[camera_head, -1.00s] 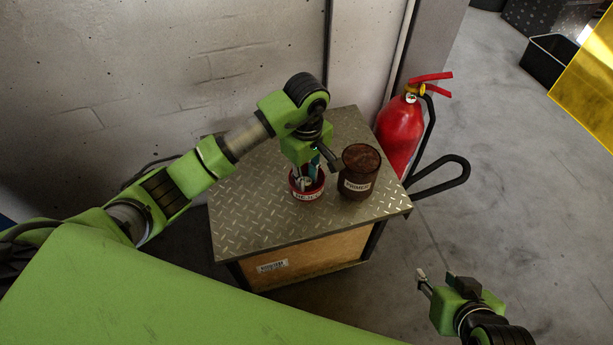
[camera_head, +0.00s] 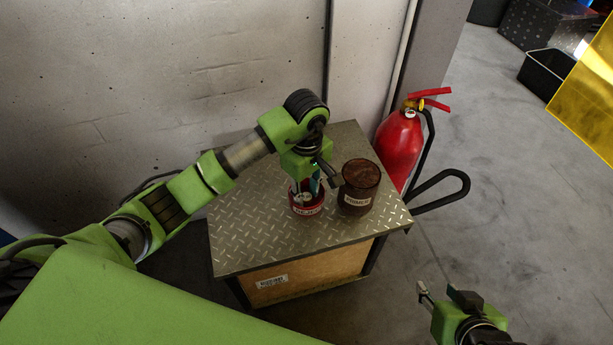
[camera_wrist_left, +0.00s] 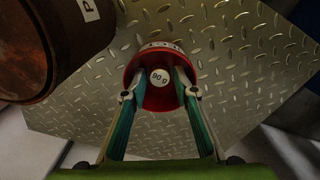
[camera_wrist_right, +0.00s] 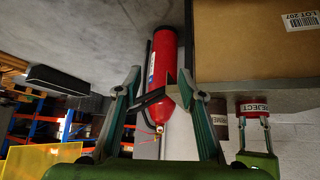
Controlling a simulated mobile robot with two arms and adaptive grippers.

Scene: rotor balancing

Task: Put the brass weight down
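My left gripper (camera_head: 306,187) points down into a red cup (camera_head: 309,211) labelled REJECT on a metal-topped cabinet. In the left wrist view, a round face marked 90 g (camera_wrist_left: 159,77) shows inside the red cup (camera_wrist_left: 158,100); this appears to be the weight, and its sides are hidden. The left gripper's fingers (camera_wrist_left: 159,94) stand apart on either side of it, with dark red showing between. My right gripper (camera_head: 446,296) is open and empty, away from the cabinet at the lower right.
A dark brown round container (camera_head: 359,186) stands close to the right of the red cup. The diamond-plate top (camera_head: 250,230) is clear in front and to the left. A red fire extinguisher (camera_head: 398,148) and a black handle (camera_head: 440,190) are right of the cabinet.

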